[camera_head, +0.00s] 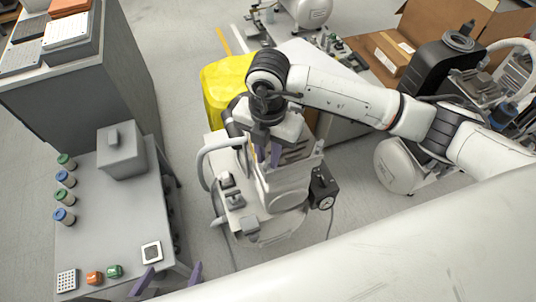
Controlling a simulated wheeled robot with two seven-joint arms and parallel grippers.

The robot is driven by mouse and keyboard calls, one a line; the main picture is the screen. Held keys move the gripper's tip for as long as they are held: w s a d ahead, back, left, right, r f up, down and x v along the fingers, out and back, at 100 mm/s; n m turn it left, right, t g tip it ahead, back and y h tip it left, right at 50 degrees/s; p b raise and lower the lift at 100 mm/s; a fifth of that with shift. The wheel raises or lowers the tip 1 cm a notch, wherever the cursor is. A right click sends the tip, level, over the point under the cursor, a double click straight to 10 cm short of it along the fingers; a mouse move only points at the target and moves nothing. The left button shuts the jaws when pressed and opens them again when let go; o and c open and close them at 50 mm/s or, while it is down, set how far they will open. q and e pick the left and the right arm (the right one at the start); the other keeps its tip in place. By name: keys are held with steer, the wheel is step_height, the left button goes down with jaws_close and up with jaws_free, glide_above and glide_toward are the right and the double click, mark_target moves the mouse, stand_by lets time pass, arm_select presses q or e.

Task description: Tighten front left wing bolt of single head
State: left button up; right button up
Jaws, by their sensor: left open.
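A compressor with a white body (283,188) stands in the middle of the head view. It has a black box on its right side and small grey fittings at its front left. No wing bolt can be made out. My left gripper (169,279) shows at the bottom, with its purple fingers wide apart and empty near the grey table's front edge.
A grey table (92,229) at left carries a grey box (121,150), several small jars and coloured pieces. A yellow bin (222,88) stands behind the compressor. A cardboard box (390,58) and another compressor (398,165) stand at right. The floor between table and compressor is clear.

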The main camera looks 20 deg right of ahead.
mark_target(268, 161)
steer(key=shift+o, duration=0.7)
steer(key=shift+s, duration=0.1)
step_height(268, 161, up, 10)
steer(key=shift+r, duration=0.1)
